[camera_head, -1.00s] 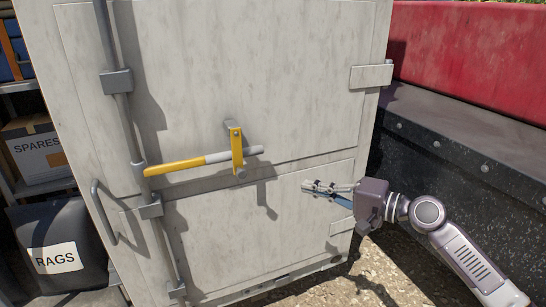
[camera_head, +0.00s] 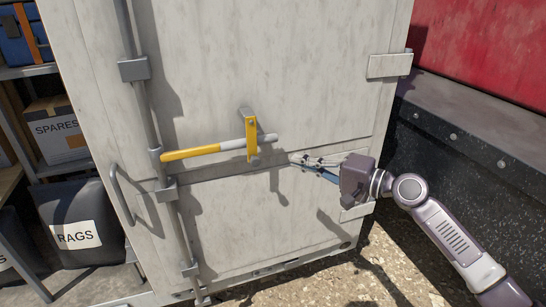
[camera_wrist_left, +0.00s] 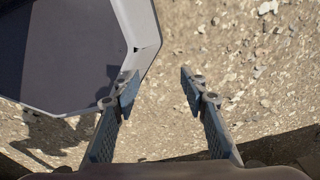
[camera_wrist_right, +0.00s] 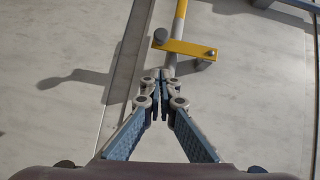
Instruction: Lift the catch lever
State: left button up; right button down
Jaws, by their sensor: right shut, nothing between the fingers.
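A yellow catch lever (camera_head: 251,138) hangs upright from a grey bracket on the pale door (camera_head: 300,60). It lies across a handle bar (camera_head: 195,152) with a yellow grip on the left and a grey end on the right. The catch also shows in the right wrist view (camera_wrist_right: 185,48), just beyond the fingertips. My right gripper (camera_head: 292,158) is shut and empty, a little right of the bar's grey end. In the right wrist view (camera_wrist_right: 160,76) its fingertips overlap the bar; contact cannot be told. My left gripper (camera_wrist_left: 157,72) is open and empty above gravel.
A vertical grey rod (camera_head: 143,110) and a loop handle (camera_head: 121,195) are at the door's left. A dark and red container (camera_head: 470,130) stands close on the right, beside my right arm. Shelves with a spares box (camera_head: 57,128) and rags bag (camera_head: 80,235) are left.

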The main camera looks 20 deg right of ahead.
aim_at(253, 143)
pick_arm(q)
jog(key=r+p, duration=0.1)
jog(key=r, duration=0.1)
jog(key=s+r+p, duration=0.1)
jog(key=r+p, duration=0.1)
pick_arm(e)
jog(key=w+a+f, duration=0.1)
jog(key=w+a, duration=0.2)
jog(key=a, duration=0.3)
jog(key=shift+w+a, duration=0.15)
jog(key=shift+w, duration=0.15)
pick_arm(q)
jog(key=shift+f, duration=0.2)
pick_arm(e)
jog(key=shift+f, duration=0.1)
pick_arm(q)
jog(key=shift+a+f+b, duration=0.1)
jog(key=shift+f+b, duration=0.35)
jog(key=shift+f, duration=0.05)
pick_arm(e)
jog(key=shift+a+f+m, duration=0.1)
jog(key=shift+a+m, duration=0.2)
pick_arm(q)
jog(key=shift+f+b, duration=0.3)
jog(key=shift+b, duration=0.05)
pick_arm(e)
jog(key=shift+a, duration=0.2)
